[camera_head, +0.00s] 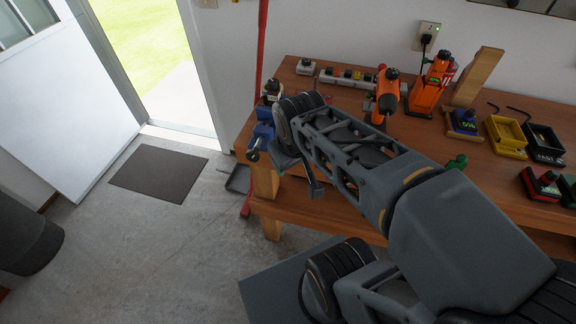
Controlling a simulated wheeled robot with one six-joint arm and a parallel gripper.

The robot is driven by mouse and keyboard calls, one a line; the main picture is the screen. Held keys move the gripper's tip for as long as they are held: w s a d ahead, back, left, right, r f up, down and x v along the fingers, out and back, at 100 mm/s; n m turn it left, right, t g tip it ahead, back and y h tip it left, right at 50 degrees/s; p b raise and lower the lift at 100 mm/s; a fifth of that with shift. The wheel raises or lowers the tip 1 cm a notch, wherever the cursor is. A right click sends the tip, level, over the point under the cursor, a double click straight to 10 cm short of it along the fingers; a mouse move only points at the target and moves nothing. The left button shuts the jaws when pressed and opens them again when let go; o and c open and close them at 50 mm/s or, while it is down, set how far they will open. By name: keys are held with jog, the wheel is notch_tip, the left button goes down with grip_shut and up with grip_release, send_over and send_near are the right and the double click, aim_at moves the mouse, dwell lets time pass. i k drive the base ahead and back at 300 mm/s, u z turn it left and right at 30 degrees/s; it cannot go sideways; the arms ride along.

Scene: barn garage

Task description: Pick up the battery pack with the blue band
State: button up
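A small battery pack with a blue band (463,122) stands on the wooden workbench, right of centre. Its top is dark with a green patch, and a wooden stand is just behind it. My arm stretches from the lower right over the bench's near left edge. Dark parts at its far end (301,172) hang beside the bench edge and may belong to my gripper, but no clear fingertips show. Whether it is open or shut cannot be told. The arm's end is well left of the pack and apart from it.
On the workbench (498,182) are orange drills (432,84), a power strip (347,77), yellow (505,137) and black bins, and a red-banded pack (540,184). A blue vise (262,134) is at the left corner. The floor at left is open around a dark mat (158,174).

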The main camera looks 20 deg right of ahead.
aim_at(463, 121)
jog(key=z, duration=2.2)
